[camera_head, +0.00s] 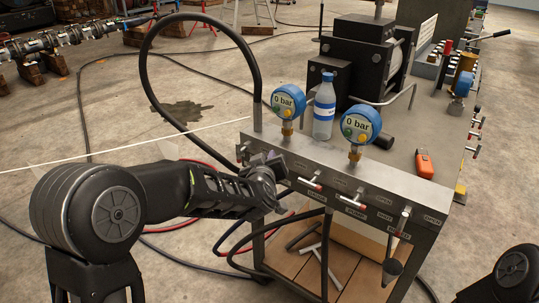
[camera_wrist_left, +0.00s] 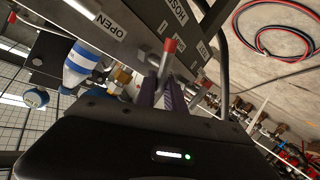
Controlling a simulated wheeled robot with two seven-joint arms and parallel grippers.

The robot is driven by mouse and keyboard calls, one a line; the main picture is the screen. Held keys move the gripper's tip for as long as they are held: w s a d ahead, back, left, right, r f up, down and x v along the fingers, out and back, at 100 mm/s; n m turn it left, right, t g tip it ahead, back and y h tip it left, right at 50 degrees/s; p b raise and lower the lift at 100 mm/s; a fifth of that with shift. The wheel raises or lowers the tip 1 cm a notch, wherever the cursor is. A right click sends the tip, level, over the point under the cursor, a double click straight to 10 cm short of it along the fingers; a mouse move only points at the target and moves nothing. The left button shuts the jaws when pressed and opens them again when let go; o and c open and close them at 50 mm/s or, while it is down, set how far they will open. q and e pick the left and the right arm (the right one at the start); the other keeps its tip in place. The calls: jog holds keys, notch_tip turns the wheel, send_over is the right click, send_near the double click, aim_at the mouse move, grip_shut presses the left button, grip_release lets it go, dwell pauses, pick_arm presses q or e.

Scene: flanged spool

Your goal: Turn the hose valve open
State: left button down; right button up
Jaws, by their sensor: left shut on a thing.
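The hose valve handle (camera_wrist_left: 168,58), a metal lever with a red tip, shows in the left wrist view on the grey panel (camera_wrist_left: 135,28) that carries the labels HOSE and OPEN. My left gripper (camera_wrist_left: 160,92) is shut on this handle, with its dark fingers on either side and the red tip sticking out beyond them. In the head view my left gripper (camera_head: 270,163) is at the left part of the test bench's front panel (camera_head: 330,182) and hides the handle there. My right gripper is out of view; only part of my right arm shows at lower right.
Other red-tipped valve handles (camera_head: 311,184) stick out of the panel to the right. Two blue gauges (camera_head: 288,101) reading 0 bar and a bottle (camera_head: 324,108) stand above. A black hose (camera_head: 148,62) arches behind my left arm. An orange device (camera_head: 424,164) lies on the bench top.

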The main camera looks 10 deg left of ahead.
pick_arm(q)
jog(key=shift+w+a+f+n+g+h+p, duration=0.1)
jog(key=shift+a+n+g+h+p, duration=0.25)
jog(key=shift+n+g+h, duration=0.45)
jog(key=shift+w+a+f+n+g+h+b, duration=0.1)
jog(key=shift+f+n+g+h+b, duration=0.35)
jog(key=shift+n+h, duration=0.45)
jog(key=shift+a+f+n+g+h+b, duration=0.15)
jog(key=shift+f+n+g+h+b, duration=0.2)
jog(key=shift+n+h+b, duration=0.35)
jog(key=shift+w+a+f+n+g+h+b, duration=0.1)
jog(key=shift+f+n+g+h+b, duration=0.35)
jog(key=shift+n+h, duration=0.55)
jog(key=shift+r, duration=0.1)
jog(key=shift+s, duration=0.1)
jog(key=c, duration=1.4)
grip_release()
jog(key=shift+c, duration=0.2)
